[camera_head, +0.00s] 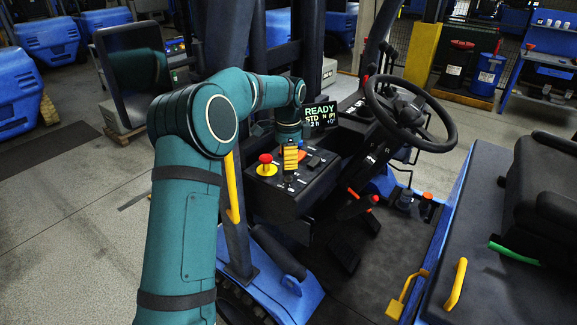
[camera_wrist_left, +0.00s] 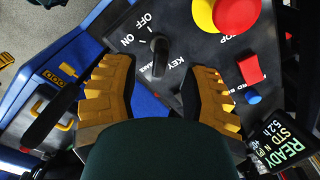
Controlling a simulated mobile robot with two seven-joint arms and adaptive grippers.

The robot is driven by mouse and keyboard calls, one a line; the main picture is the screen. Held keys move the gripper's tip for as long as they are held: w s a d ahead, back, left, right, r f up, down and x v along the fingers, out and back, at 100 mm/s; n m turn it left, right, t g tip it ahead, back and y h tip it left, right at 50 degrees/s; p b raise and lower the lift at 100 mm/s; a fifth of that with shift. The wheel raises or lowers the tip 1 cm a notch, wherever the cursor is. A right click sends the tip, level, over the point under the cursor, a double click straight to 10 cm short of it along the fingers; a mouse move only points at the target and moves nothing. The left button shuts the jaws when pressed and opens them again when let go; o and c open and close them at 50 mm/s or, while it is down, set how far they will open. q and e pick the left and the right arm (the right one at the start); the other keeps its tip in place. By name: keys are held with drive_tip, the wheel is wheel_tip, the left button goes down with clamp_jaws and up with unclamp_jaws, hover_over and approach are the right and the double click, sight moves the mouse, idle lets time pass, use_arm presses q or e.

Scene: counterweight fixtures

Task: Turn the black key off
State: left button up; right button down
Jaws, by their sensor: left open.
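The black key (camera_wrist_left: 158,55) is a small knob on the dark control panel (camera_wrist_left: 195,45), beside the printed words OFF, ON and KEY in the left wrist view. My left gripper (camera_wrist_left: 160,82) has its yellow fingers spread wide, one to each side of the key in that view. The fingers appear not to touch it, and nothing is between them but the key's surroundings. In the head view the left gripper (camera_head: 290,158) points down at the panel (camera_head: 301,185), and the key is hard to make out there. My right gripper is not in view.
A red stop button (camera_head: 265,158) on a yellow collar sits close to the left gripper. A lit display (camera_head: 321,117) reads READY. A steering wheel (camera_head: 410,112) is to the right. A yellow handle (camera_head: 232,190) stands left of the panel.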

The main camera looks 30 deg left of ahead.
sight(288, 172)
use_arm(q)
drive_tip(key=shift+f, duration=1.4)
clamp_jaws()
